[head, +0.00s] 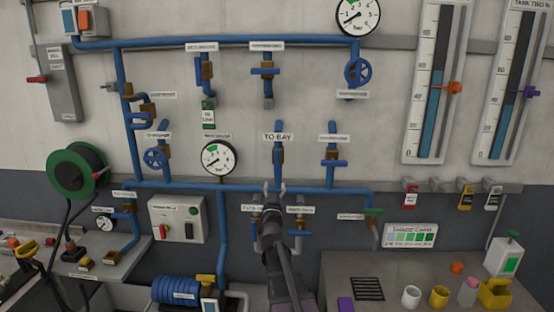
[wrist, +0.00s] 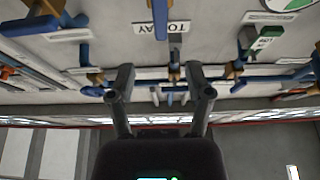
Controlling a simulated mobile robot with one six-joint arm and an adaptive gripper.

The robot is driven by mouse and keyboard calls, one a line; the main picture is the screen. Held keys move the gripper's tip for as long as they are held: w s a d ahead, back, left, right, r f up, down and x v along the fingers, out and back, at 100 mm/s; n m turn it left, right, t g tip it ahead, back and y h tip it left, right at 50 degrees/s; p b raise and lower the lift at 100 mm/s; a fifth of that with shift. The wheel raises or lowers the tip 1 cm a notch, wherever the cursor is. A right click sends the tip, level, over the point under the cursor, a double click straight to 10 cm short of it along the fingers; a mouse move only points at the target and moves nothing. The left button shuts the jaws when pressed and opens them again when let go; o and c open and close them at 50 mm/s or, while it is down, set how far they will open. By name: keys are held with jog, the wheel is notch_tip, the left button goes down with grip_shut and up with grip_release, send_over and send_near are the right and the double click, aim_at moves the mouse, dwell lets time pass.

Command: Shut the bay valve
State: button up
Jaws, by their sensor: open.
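The bay valve (head: 279,157) is under the "TO BAY" label (head: 278,137) on the wall, on a vertical blue pipe. It has a brown body, and its blue lever appears to run upright along the pipe. In the wrist view, which shows the wall upside down, the blue lever (wrist: 160,16) is at the top edge beside the label (wrist: 162,28); the rest of the valve is cut off. My gripper (head: 275,188) is open and empty, seen just below the valve in the head view. Its spread fingers (wrist: 160,78) hold nothing; contact with the wall pipes cannot be told.
Similar valves surround it, including a blue-levered one (head: 331,155) to the right and a blue wheel valve (head: 155,158) to the left. A round gauge (head: 220,158) is left of the bay valve. A horizontal blue pipe (head: 320,189) runs below. A bench (head: 420,275) stands lower right.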

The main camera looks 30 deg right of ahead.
aim_at(277, 162)
dwell(0.4)
jog(key=p+x, duration=0.5)
jog(key=x, duration=0.8)
jog(key=shift+w+d+r, duration=0.1)
jog(key=shift+w+d, duration=0.1)
jog(key=shift+w, duration=0.1)
grip_shut()
